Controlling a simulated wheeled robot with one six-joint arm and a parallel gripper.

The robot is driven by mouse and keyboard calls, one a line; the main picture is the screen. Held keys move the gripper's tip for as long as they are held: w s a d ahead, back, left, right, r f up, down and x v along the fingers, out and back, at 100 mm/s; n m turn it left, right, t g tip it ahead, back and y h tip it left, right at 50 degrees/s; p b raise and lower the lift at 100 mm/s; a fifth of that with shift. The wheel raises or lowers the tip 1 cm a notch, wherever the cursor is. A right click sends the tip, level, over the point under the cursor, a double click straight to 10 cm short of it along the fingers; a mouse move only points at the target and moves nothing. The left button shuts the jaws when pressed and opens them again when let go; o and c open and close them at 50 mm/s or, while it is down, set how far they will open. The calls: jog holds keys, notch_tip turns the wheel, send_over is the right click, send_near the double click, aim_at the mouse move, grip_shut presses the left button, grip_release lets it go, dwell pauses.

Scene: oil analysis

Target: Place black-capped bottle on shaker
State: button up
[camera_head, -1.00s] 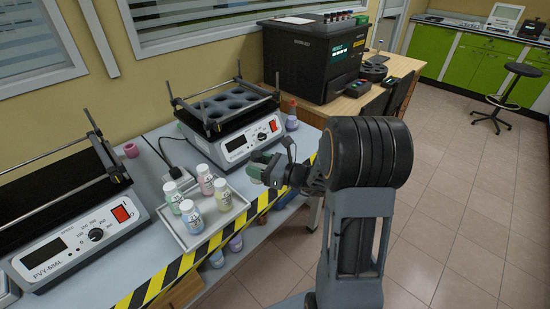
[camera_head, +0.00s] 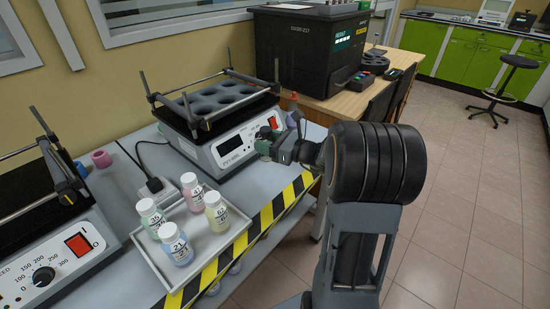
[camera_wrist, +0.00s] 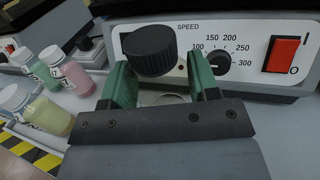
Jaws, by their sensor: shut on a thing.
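The black-capped bottle (camera_wrist: 152,52) is between the green fingers of my gripper (camera_wrist: 160,84) in the wrist view, cap towards the shaker. Most of its body is hidden behind the gripper's front edge. In the head view my gripper (camera_head: 270,146) is shut on it, by the right front of the shaker, and the bottle is hard to make out there. The shaker (camera_head: 232,149) stands on the bench with a black top plate (camera_head: 254,105) of several round holes, which look empty. Its control panel, with dial and red switch, fills the wrist view behind the cap (camera_wrist: 135,40).
A white tray (camera_head: 215,247) with several white-capped bottles sits left of my gripper on the bench. A second shaker (camera_head: 70,262) stands at the left. Metal bars and posts rise around the hole plate. A black analyser (camera_head: 290,50) stands behind on a wooden table.

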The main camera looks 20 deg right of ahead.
jog(key=shift+w+d+f+b, duration=0.3)
jog(key=shift+d+f, duration=0.25)
jog(key=shift+f, duration=0.7)
jog(key=shift+w+d+f+b, duration=0.35)
jog(key=shift+d+f, duration=0.15)
jog(key=shift+f, duration=0.7)
jog(key=shift+w+d+f+b, duration=0.3)
jog(key=shift+d+f, duration=0.25)
jog(key=shift+f, duration=0.7)
jog(key=shift+f, duration=0.15)
jog(key=o, duration=1)
